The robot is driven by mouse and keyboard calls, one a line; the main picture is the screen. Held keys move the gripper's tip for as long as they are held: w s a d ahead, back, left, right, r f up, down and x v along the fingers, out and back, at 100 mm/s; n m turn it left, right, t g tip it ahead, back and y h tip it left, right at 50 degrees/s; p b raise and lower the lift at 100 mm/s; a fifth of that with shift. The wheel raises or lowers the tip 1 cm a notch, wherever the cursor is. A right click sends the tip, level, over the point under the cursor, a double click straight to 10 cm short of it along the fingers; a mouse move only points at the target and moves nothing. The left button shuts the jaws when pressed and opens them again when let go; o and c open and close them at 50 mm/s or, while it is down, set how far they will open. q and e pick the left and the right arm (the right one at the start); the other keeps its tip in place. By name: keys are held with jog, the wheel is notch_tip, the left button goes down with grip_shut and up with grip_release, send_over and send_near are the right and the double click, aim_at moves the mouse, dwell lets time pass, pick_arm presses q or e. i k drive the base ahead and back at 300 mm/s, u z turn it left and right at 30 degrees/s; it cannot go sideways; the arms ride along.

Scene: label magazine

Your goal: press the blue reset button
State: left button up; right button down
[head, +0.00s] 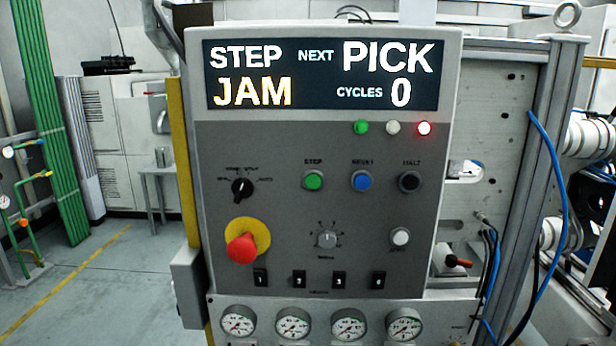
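The blue reset button (362,181) sits on the grey control panel (290,215), in the middle of a row of three buttons. A green button (313,181) labelled STEP is to its left and a black button (409,182) labelled HALT is to its right. The label over the blue button is small and blurred. The display (320,75) above reads STEP JAM, NEXT PICK, CYCLES 0. Below it, the red lamp (424,128) looks lit. Neither of my grippers is in view.
A red mushroom button (241,249) on a yellow ring sticks out at the panel's lower left. A black selector (242,187), a grey knob (326,239) and a white button (400,237) are also on the panel. Pressure gauges (292,323) line the bottom. Nothing blocks the panel's front.

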aim_at(362, 182)
jog(key=k, duration=0.5)
jog(key=u, duration=1.35)
jog(key=i, duration=0.5)
jog(key=z, duration=1.4)
